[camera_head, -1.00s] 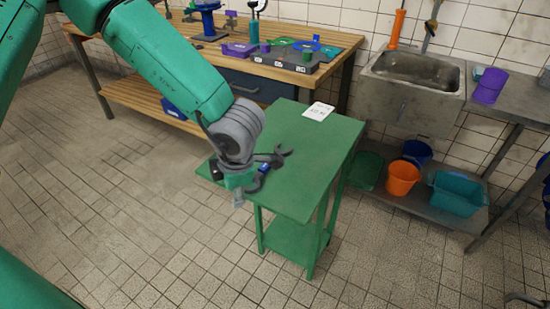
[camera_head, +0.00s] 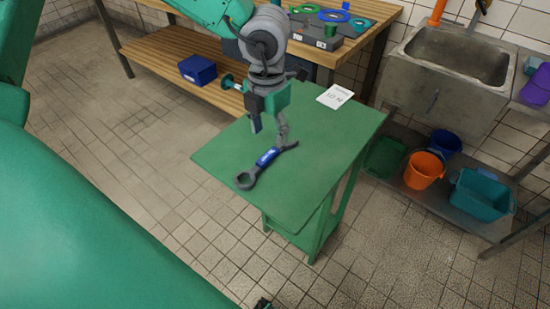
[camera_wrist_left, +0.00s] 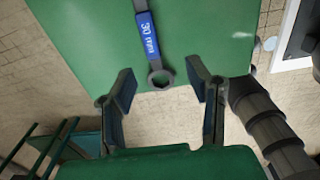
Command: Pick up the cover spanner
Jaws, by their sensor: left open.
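The cover spanner (camera_head: 267,157) is dark grey with a blue grip and lies flat on the green side table (camera_head: 330,140). Its ring end points toward the lower left and its other end toward the right. My left gripper (camera_head: 269,130) is open and empty just above the spanner, fingers pointing down. In the left wrist view, the spanner (camera_wrist_left: 150,36) runs down from the top edge. Its ring end shows between the open fingers of the left gripper (camera_wrist_left: 162,84), apart from both. Its far end is cut off there.
A white card (camera_head: 335,96) lies at the table's back edge. A wooden workbench (camera_head: 150,52) with a blue box (camera_head: 198,70) on its lower shelf stands behind. A steel sink (camera_head: 450,65) stands at right, with an orange bucket (camera_head: 424,170) below.

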